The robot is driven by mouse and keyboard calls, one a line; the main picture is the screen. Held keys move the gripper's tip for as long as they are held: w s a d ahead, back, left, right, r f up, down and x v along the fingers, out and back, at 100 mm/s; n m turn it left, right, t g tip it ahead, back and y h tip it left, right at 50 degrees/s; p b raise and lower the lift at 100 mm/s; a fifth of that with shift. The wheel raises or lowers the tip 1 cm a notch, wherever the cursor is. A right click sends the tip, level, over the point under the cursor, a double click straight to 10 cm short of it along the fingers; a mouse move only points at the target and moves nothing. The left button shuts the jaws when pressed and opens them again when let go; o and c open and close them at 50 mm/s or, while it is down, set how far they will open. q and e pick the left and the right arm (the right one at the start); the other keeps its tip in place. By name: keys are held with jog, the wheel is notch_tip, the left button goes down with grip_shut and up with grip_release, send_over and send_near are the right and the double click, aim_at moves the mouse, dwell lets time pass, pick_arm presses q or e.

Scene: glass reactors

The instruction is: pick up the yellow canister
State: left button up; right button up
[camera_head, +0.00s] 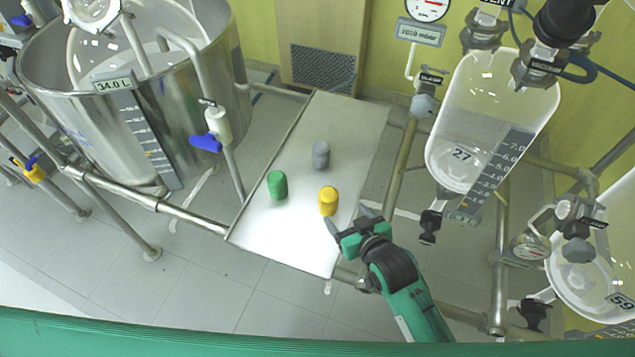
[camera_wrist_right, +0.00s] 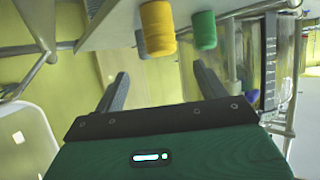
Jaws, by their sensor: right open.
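The yellow canister (camera_head: 328,201) stands upright on a pale metal shelf (camera_head: 277,238), near its front right part. My right gripper (camera_head: 347,221) is open and empty, just to the right of and in front of the canister, apart from it as far as I can tell. In the right wrist view the yellow canister (camera_wrist_right: 158,28) appears at the top, beyond the two spread fingers (camera_wrist_right: 165,88), with nothing between them. My left gripper does not show.
A green canister (camera_head: 278,185) stands left of the yellow one, and a grey canister (camera_head: 321,155) stands behind it. A large steel vessel (camera_head: 180,90) is at the left. A glass reactor (camera_head: 490,110) and pipes stand at the right. The shelf's back part is clear.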

aim_at(332, 199)
jog(key=x, duration=0.5)
jog(key=shift+w+a+r+p, duration=0.15)
jog(key=shift+w+a+p, duration=0.1)
jog(key=shift+p, duration=0.15)
jog(key=shift+x, duration=1.15)
jog(key=shift+w, duration=0.15)
jog(key=shift+w+a+f, duration=0.15)
jog(key=shift+w+f, duration=0.05)
jog(key=shift+f, duration=0.1)
jog(key=shift+f+p+x, duration=0.2)
jog(key=shift+p+x, duration=0.15)
jog(key=shift+x, duration=0.8)
jog(key=shift+f+p+x, duration=0.2)
jog(key=shift+p+x, duration=0.15)
jog(key=shift+x, duration=0.85)
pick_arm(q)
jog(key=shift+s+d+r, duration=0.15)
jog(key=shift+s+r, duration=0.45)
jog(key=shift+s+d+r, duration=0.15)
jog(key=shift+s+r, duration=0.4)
pick_arm(e)
jog(key=shift+s, duration=0.15)
jog(key=shift+c, duration=0.2)
